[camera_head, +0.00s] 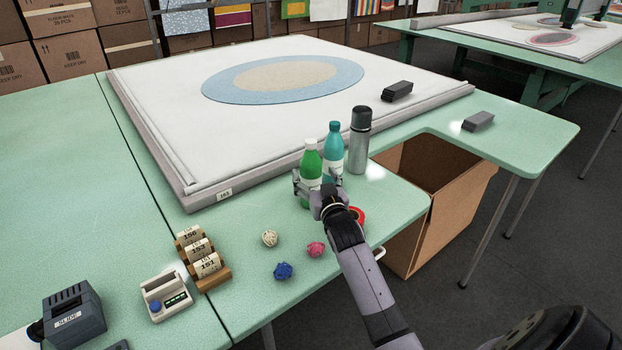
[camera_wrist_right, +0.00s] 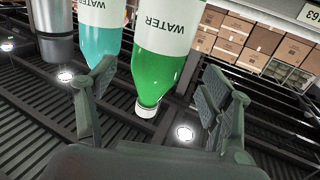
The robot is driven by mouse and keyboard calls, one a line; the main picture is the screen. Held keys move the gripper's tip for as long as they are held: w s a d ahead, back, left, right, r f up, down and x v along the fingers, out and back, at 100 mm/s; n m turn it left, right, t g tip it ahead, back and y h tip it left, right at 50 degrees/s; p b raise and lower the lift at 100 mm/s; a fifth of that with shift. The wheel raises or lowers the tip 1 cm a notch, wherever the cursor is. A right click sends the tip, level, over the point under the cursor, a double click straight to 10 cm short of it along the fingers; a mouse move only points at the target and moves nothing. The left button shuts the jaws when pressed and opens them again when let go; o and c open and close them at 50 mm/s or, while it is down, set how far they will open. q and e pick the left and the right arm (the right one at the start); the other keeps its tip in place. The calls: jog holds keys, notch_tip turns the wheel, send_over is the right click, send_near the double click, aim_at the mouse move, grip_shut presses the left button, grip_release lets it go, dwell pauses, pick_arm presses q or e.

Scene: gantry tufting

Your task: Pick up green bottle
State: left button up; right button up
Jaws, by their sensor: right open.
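The green bottle (camera_head: 311,162) stands upright on the green table, with a white cap and a white label. It also shows large in the right wrist view (camera_wrist_right: 162,68), upside down there, with its label reading WATER. My right gripper (camera_head: 314,186) is open at the bottle, and its two fingers (camera_wrist_right: 160,105) lie on either side of it in the wrist view. I cannot tell whether a finger touches it. A teal bottle (camera_head: 333,152) stands right beside the green one, close to a finger. My left gripper is not in view.
A grey flask (camera_head: 359,140) stands right of the teal bottle. A white tufting frame (camera_head: 150,125) lies behind. Yarn balls (camera_head: 316,249), a red tape roll (camera_head: 357,215) and a numbered wooden rack (camera_head: 203,262) are nearer. An open cardboard box (camera_head: 425,235) stands below the table edge.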

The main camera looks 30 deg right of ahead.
aim_at(311, 164)
jog(key=x, duration=0.4)
jog(key=shift+w+d+r, duration=0.2)
jog(key=shift+w+d, duration=0.05)
jog(key=shift+w, duration=0.1)
jog(key=shift+c, duration=0.5)
jog(key=c, duration=1.6)
jog(key=shift+r, duration=0.1)
grip_shut()
